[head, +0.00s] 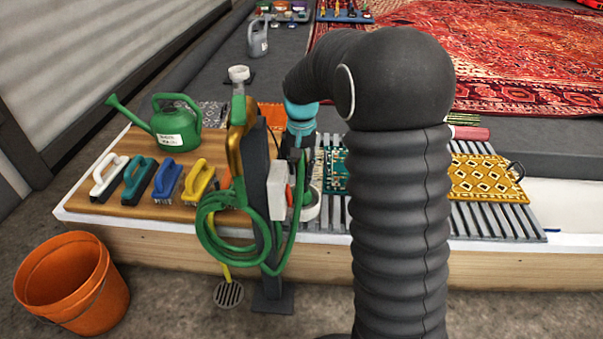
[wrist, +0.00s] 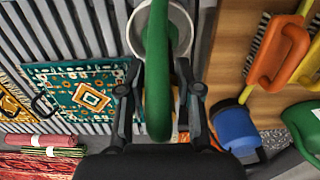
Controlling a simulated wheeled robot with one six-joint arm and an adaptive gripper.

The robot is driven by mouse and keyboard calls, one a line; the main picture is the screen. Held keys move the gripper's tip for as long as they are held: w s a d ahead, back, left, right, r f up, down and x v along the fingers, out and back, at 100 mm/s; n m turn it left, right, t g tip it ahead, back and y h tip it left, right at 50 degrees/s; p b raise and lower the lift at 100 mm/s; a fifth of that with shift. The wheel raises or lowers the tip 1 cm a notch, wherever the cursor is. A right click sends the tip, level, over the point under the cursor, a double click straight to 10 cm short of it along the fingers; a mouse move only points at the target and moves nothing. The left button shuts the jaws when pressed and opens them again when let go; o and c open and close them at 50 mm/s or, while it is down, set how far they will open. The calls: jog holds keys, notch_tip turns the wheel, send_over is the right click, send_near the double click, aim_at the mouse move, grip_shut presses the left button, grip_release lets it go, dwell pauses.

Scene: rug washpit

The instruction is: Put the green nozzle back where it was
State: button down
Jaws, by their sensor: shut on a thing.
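My gripper (wrist: 160,95) is shut on the green nozzle (wrist: 157,100), a long curved green piece between its two dark fingers. In the head view my gripper (head: 300,175) is low over the slatted bench, just behind and right of the dark hose post (head: 262,200). The post and a white box on it hide part of the grip. A green hose (head: 207,225) hangs coiled on the post, and a strand rises toward my gripper. A gold-and-green piece with a white head (head: 235,135) stands at the top left of the post.
A white-rimmed round vessel (wrist: 132,35) lies beneath the nozzle. Several brushes (head: 167,180) and a green watering can (head: 176,125) stand on the wooden board at left. An orange bucket (head: 75,285) and a drain (head: 229,293) are on the floor. Small rugs (head: 487,178) lie on the slats.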

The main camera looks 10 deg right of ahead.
aim_at(302, 177)
jog(key=shift+f, duration=1.3)
jog(key=c, duration=0.8)
grip_release()
